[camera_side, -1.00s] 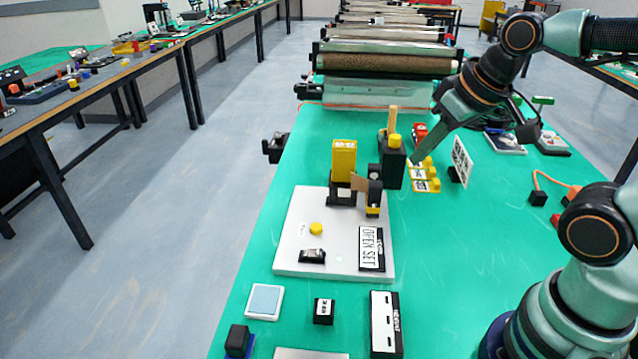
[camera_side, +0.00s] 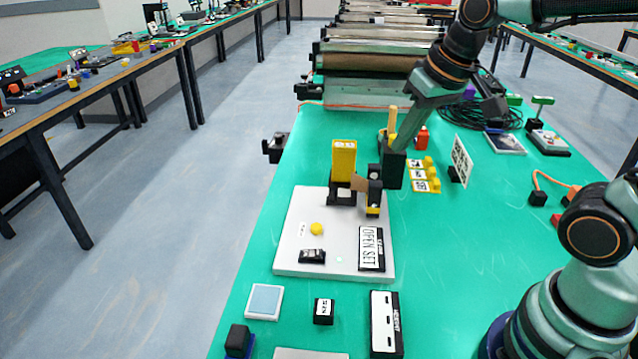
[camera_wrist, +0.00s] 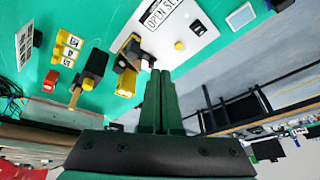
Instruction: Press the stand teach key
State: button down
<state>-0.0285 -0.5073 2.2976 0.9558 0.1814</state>
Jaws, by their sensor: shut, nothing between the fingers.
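In the side view a black upright block (camera_side: 392,172) stands behind the grey-white plate; its top is covered by my gripper. Three yellow keys with white labels (camera_side: 425,173) sit right of it and also show in the wrist view (camera_wrist: 66,44). A round yellow button (camera_side: 316,229) lies on the plate. I cannot read which of these is the stand teach key. My gripper (camera_side: 397,148) is shut and empty, its tips at or above the black block's top; contact cannot be told. In the wrist view the closed fingers (camera_wrist: 161,75) point toward the plate.
A tall yellow block (camera_side: 343,160) on a black holder and a small black fixture (camera_side: 374,190) stand close left of my gripper. A white panel (camera_side: 461,160) stands upright to the right. The plate (camera_side: 290,255) carries an OPEN SET label.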

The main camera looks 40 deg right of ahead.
jog(key=w+a+f+m+g, duration=0.2)
jog(key=w+a+m+g, duration=0.15)
jog(key=w, duration=0.55)
jog(key=m+g, duration=0.1)
jog(key=m, duration=0.3)
send_over(317, 226)
notch_tip(317, 226, down, 7)
notch_tip(317, 226, down, 14)
jog(key=shift+r, duration=0.1)
